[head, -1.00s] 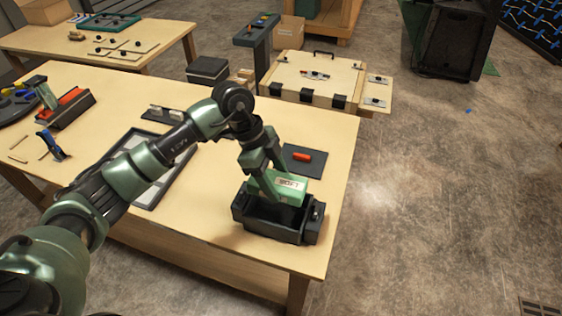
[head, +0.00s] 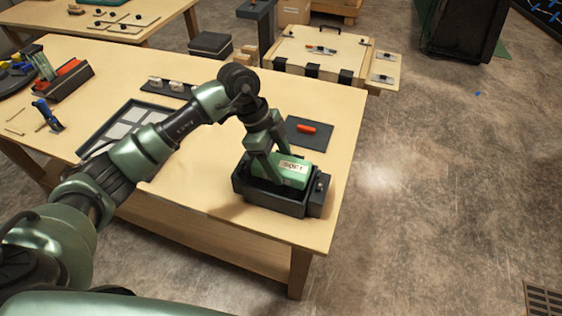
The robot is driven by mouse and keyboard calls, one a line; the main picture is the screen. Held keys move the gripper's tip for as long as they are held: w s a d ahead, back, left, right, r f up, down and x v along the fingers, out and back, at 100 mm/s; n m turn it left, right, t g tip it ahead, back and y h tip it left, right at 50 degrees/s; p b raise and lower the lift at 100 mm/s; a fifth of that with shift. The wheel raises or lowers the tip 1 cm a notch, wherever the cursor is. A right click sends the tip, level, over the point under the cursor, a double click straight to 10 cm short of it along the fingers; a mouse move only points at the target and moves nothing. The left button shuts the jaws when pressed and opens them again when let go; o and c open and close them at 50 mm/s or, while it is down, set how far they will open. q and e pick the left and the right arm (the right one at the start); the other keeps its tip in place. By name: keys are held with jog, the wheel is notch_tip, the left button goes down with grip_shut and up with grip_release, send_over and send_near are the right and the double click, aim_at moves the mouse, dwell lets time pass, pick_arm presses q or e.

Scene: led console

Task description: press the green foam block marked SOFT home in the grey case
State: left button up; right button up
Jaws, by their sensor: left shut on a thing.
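The green foam block (head: 293,172) with a pale label reading SOFT sits inside the dark grey case (head: 277,200) near the right front corner of the table. Its top shows at about the level of the case rim or slightly above it. How deep its underside sits is hidden by the case wall. My left gripper (head: 270,172) reaches down from above and is shut on the block at its left part. My right gripper is not in view.
A dark mat (head: 303,130) with an orange-red piece (head: 307,128) lies behind the case. A framed panel (head: 125,128) lies left, partly behind my arm. A wooden box (head: 318,55) with black fittings stands beyond. Bare table (head: 215,190) lies left of the case.

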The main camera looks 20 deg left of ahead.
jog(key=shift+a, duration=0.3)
pick_arm(q)
jog(key=shift+a, duration=0.1)
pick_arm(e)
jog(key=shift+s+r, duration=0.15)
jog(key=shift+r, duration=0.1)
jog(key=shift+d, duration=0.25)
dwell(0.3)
pick_arm(q)
jog(key=shift+f, duration=0.2)
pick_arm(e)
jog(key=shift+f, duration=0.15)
